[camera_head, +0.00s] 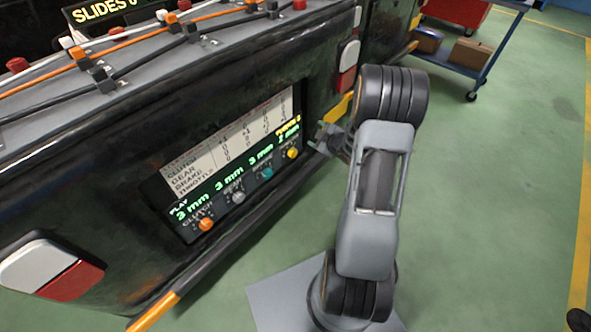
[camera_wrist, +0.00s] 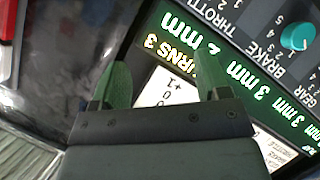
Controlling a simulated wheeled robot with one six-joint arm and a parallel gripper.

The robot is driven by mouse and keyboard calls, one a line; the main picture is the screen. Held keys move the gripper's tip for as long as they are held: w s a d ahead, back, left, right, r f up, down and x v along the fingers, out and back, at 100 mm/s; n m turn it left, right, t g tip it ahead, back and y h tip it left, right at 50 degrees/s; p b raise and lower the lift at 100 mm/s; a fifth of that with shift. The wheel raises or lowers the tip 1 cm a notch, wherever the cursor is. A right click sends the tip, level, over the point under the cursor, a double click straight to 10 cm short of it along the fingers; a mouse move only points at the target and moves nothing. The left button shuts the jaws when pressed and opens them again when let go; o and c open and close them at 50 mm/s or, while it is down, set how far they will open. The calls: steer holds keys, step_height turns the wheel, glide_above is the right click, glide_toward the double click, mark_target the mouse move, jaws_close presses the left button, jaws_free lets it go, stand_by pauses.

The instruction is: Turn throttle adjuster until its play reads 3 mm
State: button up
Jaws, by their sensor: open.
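The throttle adjuster is the yellow knob (camera_head: 292,153) at the right end of the dark panel (camera_head: 188,226). Its play figure, under a yellow "TURNS 3", is partly legible; I cannot read its digit surely. My gripper (camera_head: 322,140) is open and empty, just right of the yellow knob and apart from it. In the wrist view its two fingers (camera_wrist: 163,78) are spread in front of the display. The throttle label (camera_wrist: 208,20) shows there, but its knob is out of that frame.
Orange clutch (camera_head: 206,224), grey gear (camera_head: 238,197) and teal brake (camera_head: 266,173) knobs sit in a row; their plays read 3 mm. Orange and black cables (camera_head: 150,35) run along the top. A cart (camera_head: 465,52) stands at the back right.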

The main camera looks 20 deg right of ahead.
mark_target(294, 154)
steer(key=s+f+n+t+y+b, duration=0.1)
steer(key=s+f+t+y+b, duration=0.15)
steer(key=f, duration=0.45)
steer(key=s+f+n+t+y+b, duration=0.1)
steer(key=s+f+n+y+b, duration=0.15)
steer(key=f, duration=0.55)
steer(key=shift+m+y, duration=0.4)
steer(key=shift+m, duration=0.05)
steer(key=b+x, duration=0.1)
steer(key=x, duration=0.3)
steer(key=b+x, duration=0.1)
steer(key=x, duration=0.3)
steer(key=b+x, duration=0.1)
steer(key=x, duration=0.4)
steer(key=shift+s+a+f, duration=0.1)
steer(key=shift+a, duration=0.15)
steer(key=shift+c, duration=0.3)
steer(key=c, duration=0.9)
steer(key=shift+o, duration=0.2)
